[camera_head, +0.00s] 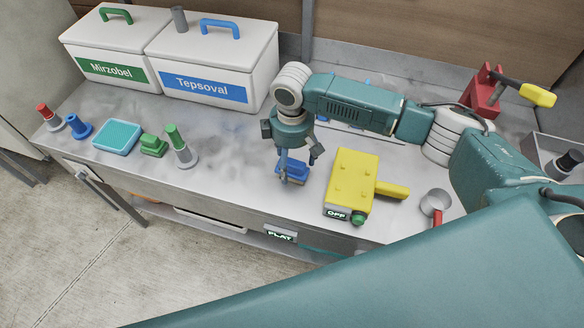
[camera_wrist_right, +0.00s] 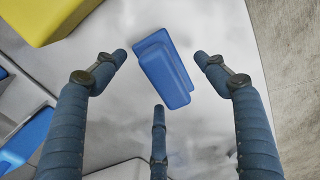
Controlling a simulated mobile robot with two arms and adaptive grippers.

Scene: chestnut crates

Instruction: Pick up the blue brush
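The blue brush (camera_head: 294,172) lies on the grey metal bench, just left of the yellow device. My right gripper (camera_head: 299,163) is above it with its fingers pointing down, and partly hides it. In the right wrist view the brush (camera_wrist_right: 165,70) is a blue block with a raised top part. There the three fingers of my right gripper (camera_wrist_right: 160,76) are spread apart, two on either side of the brush and one below it in the picture. No finger clearly touches the brush. My left gripper is not in view.
A yellow device (camera_head: 352,180) marked OFF stands close to the right of the brush. A green brush (camera_head: 153,146), a turquoise tray (camera_head: 117,138) and several stamp-like tools are at left. White boxes labelled Mirzobel (camera_head: 111,72) and Tepsoval (camera_head: 205,87) stand behind.

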